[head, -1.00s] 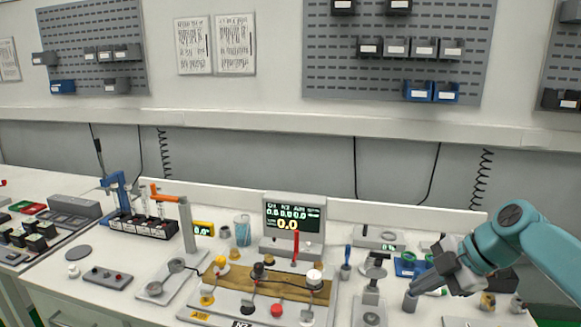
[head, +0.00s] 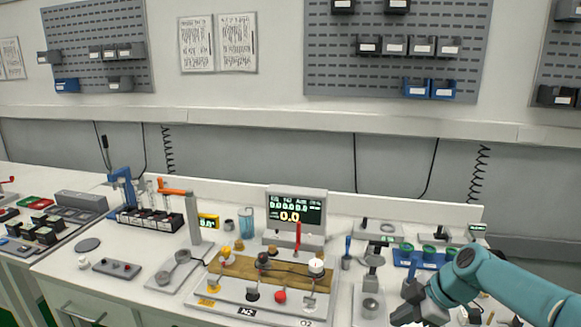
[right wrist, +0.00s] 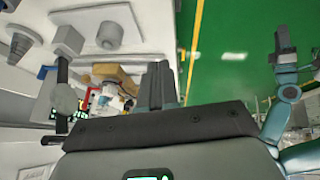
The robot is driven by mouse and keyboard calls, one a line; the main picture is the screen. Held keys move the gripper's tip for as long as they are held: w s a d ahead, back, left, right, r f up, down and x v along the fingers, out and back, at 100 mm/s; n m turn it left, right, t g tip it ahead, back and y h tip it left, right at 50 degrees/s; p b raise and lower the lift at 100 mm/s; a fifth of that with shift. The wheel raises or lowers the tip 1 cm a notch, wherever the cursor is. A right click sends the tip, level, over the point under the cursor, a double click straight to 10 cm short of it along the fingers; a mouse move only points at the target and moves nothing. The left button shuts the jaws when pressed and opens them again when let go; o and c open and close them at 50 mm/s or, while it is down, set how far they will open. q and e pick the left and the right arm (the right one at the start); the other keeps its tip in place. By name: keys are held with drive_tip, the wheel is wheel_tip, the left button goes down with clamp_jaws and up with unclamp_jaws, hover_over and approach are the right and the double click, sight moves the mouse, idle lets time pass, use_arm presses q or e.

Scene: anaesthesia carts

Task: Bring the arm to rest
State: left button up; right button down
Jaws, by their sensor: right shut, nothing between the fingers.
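My right gripper (head: 404,314) is at the lower right of the head view, low over the front part of the white worktop (head: 345,290). Its teal arm comes in from the right edge. In the right wrist view the two dark fingers (right wrist: 158,84) are together, with nothing between them. They point over the edge between the worktop and the green floor. My left gripper does not show in the head view.
A panel with a wooden strip (head: 240,270), knobs and a lit display (head: 296,209) stands left of my right gripper. A blue rack (head: 418,257) stands behind it. Small parts lie to its right.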

drive_tip(key=s+a+f+m+g, duration=0.1)
drive_tip(key=s+a+f+m, duration=0.15)
drive_tip(key=f, duration=0.45)
drive_tip(key=s+a+f+m+h, duration=0.1)
drive_tip(key=s+a+f+m, duration=0.2)
drive_tip(key=f, duration=0.5)
drive_tip(key=s+a+f+m+g, duration=0.1)
drive_tip(key=s+f+m, duration=0.25)
drive_tip(key=f, duration=0.35)
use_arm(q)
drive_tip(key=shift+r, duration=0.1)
use_arm(e)
drive_tip(key=s+a+f+m, duration=0.2)
drive_tip(key=s+f+m, duration=0.2)
drive_tip(key=s, duration=0.6)
drive_tip(key=s+a+f+m, duration=0.3)
drive_tip(key=s+f+m, duration=0.2)
drive_tip(key=s, duration=0.5)
drive_tip(key=shift+s+g+h, duration=0.3)
drive_tip(key=shift+s+g, duration=0.05)
drive_tip(key=shift+g, duration=0.05)
drive_tip(key=shift+w+a, duration=0.1)
